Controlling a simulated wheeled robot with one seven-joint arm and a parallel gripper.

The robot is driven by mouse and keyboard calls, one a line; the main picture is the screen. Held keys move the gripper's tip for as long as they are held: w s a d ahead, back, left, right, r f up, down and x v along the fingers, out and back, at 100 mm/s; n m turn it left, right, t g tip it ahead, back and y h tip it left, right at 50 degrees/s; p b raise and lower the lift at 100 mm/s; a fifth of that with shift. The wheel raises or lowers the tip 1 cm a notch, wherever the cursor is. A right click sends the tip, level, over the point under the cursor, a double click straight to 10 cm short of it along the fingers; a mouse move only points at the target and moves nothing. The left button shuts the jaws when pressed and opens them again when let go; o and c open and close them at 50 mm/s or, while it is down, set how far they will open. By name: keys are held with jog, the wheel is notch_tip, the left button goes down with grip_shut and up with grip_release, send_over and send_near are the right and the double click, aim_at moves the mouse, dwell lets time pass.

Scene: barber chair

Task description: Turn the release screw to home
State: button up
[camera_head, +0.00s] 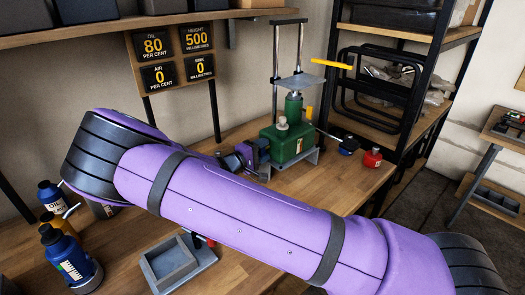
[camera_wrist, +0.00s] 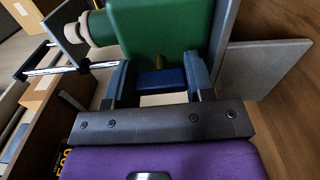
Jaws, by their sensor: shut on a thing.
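A green jack body (camera_head: 290,146) stands on a grey base plate on the bench, with a small plate raised above it between two posts. My gripper (camera_head: 249,152) reaches its left side; my purple arm crosses in front. In the wrist view the green body (camera_wrist: 160,30) fills the top. The release screw shows as a blue bar (camera_wrist: 164,79) with a small brass-coloured part above it. My gripper (camera_wrist: 158,72) has one finger on each side of the bar and is shut on it. The screw is hidden in the head view.
Boards (camera_head: 174,58) read oil 80 per cent, height 500 millimetres, air 0, and a fourth value 0. Blue bottles (camera_head: 70,258) and a grey tray (camera_head: 176,264) are at the left. A shelf rack (camera_head: 400,80) stands behind.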

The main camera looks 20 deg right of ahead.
jog(key=shift+m, duration=0.4)
jog(key=o, duration=0.9)
jog(key=shift+a, duration=0.1)
jog(key=v, duration=1)
jog(key=shift+s+a, duration=0.15)
jog(key=shift+a, duration=0.2)
